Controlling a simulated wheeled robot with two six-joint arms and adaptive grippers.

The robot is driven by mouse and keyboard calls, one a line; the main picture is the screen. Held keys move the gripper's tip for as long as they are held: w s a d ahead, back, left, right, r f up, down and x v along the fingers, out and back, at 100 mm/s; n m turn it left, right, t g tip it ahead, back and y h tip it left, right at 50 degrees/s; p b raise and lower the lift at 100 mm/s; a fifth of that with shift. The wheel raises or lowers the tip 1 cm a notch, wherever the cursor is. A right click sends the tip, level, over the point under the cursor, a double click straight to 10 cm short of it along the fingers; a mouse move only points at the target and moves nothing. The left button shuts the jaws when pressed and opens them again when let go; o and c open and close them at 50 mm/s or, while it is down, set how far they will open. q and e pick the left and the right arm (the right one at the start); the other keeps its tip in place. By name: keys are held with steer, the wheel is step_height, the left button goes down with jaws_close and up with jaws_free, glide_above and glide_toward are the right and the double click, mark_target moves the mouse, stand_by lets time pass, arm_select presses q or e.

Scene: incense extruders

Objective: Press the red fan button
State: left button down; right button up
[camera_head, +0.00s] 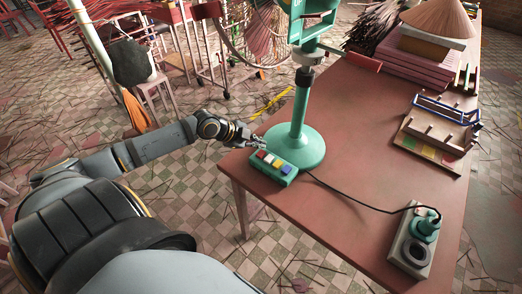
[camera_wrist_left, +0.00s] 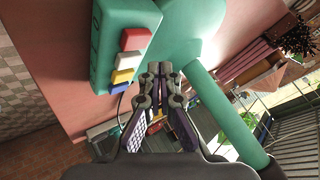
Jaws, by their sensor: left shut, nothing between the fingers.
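The green fan stand (camera_head: 300,130) has a switch box (camera_head: 285,180) at its foot with a row of buttons. The red button (camera_head: 261,154) is at the end nearest my gripper, followed by white, yellow and blue ones (camera_head: 285,169). In the left wrist view the red button (camera_wrist_left: 135,38) is at upper centre, unobstructed. My left gripper (camera_head: 258,142) is shut and empty, close to the red-button end, just past the table's edge. In the left wrist view its fingertips (camera_wrist_left: 160,70) lie right of and below the red button; contact cannot be told. My right gripper is out of view.
The brown table (camera_head: 350,125) carries a power strip (camera_head: 412,240) with a plugged-in cable from the box. A wooden rack (camera_head: 437,135) and stacked pink boards (camera_head: 415,65) stand farther right. The green pole rises close to my left gripper.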

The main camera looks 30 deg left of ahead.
mark_target(259, 154)
arm_select(q)
step_height(259, 154, up, 4)
steer(key=p, duration=0.2)
steer(key=shift+f+p, duration=0.2)
steer(key=shift+p, duration=0.1)
steer(key=shift+f, duration=0.15)
